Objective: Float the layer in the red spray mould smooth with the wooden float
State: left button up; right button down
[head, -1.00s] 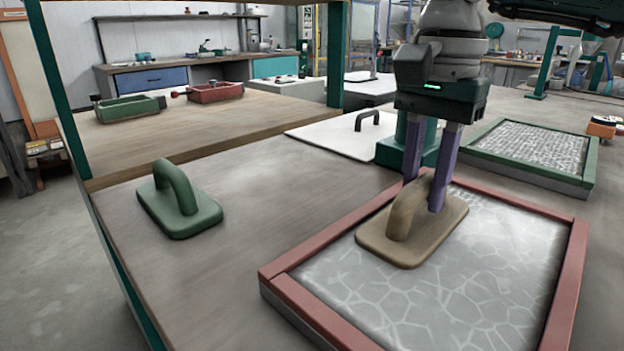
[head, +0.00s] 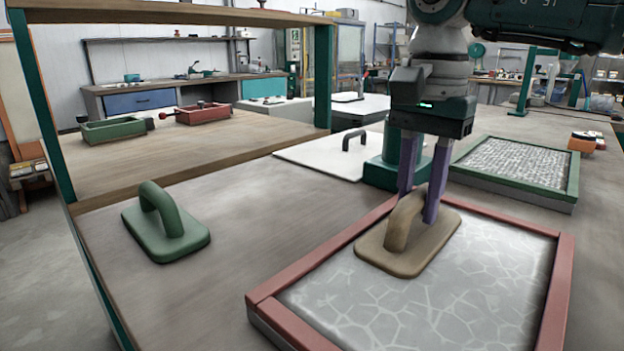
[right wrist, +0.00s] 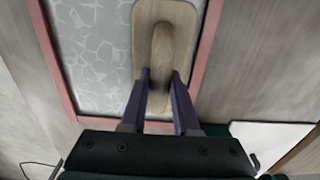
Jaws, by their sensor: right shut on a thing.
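The red spray mould (head: 300,279) lies on the worktop at the front right, holding a grey layer (head: 455,290) with pale web-like lines. The wooden float (head: 425,252) sits flat on the layer, inside the rim near the mould's back left part. It also shows in the right wrist view (right wrist: 146,45), close beside the red rim (right wrist: 207,50). My right gripper (head: 418,208) reaches down from above and is shut on the float's handle, with purple fingers either side. The layer under the float is hidden. My left gripper is not in view.
A green float (head: 150,240) stands on the worktop to the left. Behind are a white board with a dark handle (head: 320,154) and a green-rimmed mould (head: 525,146) with a textured layer. Green and red trays (head: 203,114) stand on the raised wooden shelf.

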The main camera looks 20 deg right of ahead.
aim_at(395, 222)
jog(key=shift+s+a+p, duration=0.35)
jog(key=shift+a, duration=0.55)
jog(key=shift+s+a+p, duration=0.3)
jog(key=shift+s+a, duration=0.05)
jog(key=shift+a, duration=0.5)
jog(key=shift+s+a+p, duration=0.3)
jog(key=shift+s+a, duration=0.05)
jog(key=shift+a, duration=0.45)
jog(key=shift+s+a+p, duration=0.15)
jog(key=shift+s+a, duration=0.1)
jog(key=shift+a, duration=0.4)
jog(key=shift+s+a+p, duration=0.1)
jog(key=shift+s+a, duration=0.2)
jog(key=shift+a, duration=0.35)
jog(key=shift+s+a+p, duration=0.15)
jog(key=shift+s+a, duration=0.1)
jog(key=shift+a, duration=0.4)
notch_tip(395, 222, up, 7)
jog(key=p, duration=0.4)
jog(key=shift+p, duration=0.35)
